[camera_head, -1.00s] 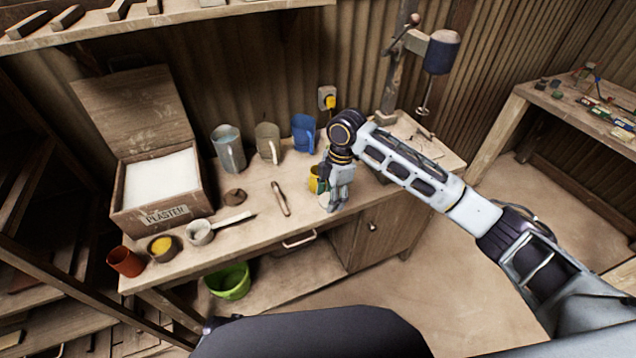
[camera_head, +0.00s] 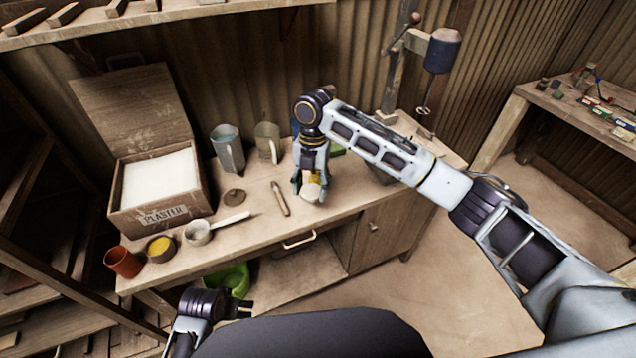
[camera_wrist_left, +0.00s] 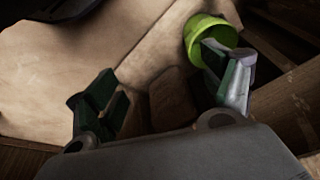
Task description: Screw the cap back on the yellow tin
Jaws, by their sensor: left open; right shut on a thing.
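The yellow tin (camera_head: 314,191) is partly hidden between the fingers of my right gripper (camera_head: 312,188), which is shut on it over the right part of the bench. A pale round face shows at the tin's lower end; I cannot tell whether it touches the bench. A small brown round piece (camera_head: 234,197), possibly the cap, lies on the bench left of the tin. My left gripper (camera_head: 244,309) is low in front of the bench, far from the tin. In the left wrist view its fingers (camera_wrist_left: 165,95) are apart with nothing held between them.
A wooden-handled tool (camera_head: 280,198) lies between the brown piece and the tin. A plaster box (camera_head: 165,215), red cup (camera_head: 123,262), yellow-filled bowl (camera_head: 160,247) and white ladle (camera_head: 199,233) stand left. Jugs (camera_head: 228,148) stand behind. A green bucket (camera_head: 233,279) is below the bench.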

